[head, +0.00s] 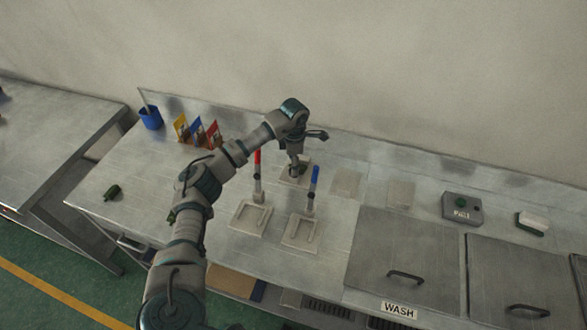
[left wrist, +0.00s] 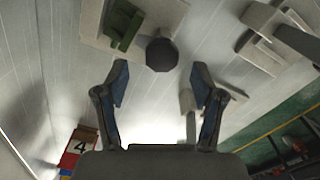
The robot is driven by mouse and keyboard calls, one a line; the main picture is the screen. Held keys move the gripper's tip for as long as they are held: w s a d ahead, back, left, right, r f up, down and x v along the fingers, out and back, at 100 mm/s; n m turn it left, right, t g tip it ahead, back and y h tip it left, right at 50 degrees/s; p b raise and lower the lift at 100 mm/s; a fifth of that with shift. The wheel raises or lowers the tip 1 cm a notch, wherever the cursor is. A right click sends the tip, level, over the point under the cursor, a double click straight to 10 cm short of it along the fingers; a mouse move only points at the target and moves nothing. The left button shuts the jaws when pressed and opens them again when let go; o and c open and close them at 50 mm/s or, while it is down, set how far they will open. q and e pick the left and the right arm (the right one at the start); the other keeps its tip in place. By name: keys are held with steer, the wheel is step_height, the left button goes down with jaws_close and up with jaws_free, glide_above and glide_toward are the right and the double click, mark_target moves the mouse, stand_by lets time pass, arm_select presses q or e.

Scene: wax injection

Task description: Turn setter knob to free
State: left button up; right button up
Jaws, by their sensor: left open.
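My left gripper (head: 294,158) reaches over the back plate (head: 286,180) on the steel bench. In the left wrist view its two fingers (left wrist: 163,95) are open and spread wide, with nothing between the tips. A dark round knob (left wrist: 161,55) shows just beyond the fingertips, roughly centred between them and not gripped. It appears to be the setter knob; its setting cannot be read. A green piece (left wrist: 124,25) is beside it on the pale plate (left wrist: 95,20). In the head view the gripper partly hides this spot. My right gripper is not in view.
Two pale stands, one with a red-topped post (head: 257,175) and one with a blue-topped post (head: 313,184), are close in front. Coloured cards (head: 197,130) and a blue cup (head: 151,118) stand at the back left. Lidded WASH basins (head: 405,250) are at the right.

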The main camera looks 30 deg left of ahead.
arm_select(q)
steer(key=shift+d+f, duration=0.15)
steer(key=shift+f, duration=0.45)
steer(key=shift+d+f, duration=0.15)
steer(key=shift+f, duration=0.4)
steer(key=shift+a+f, duration=0.1)
steer(key=shift+f, duration=0.35)
steer(key=shift+a, duration=0.25)
steer(key=shift+c, duration=0.2)
steer(key=shift+a+f, duration=0.1)
steer(key=c, duration=0.4)
steer(key=shift+s, duration=0.1)
steer(key=c, duration=0.7)
steer(key=shift+d, duration=0.25)
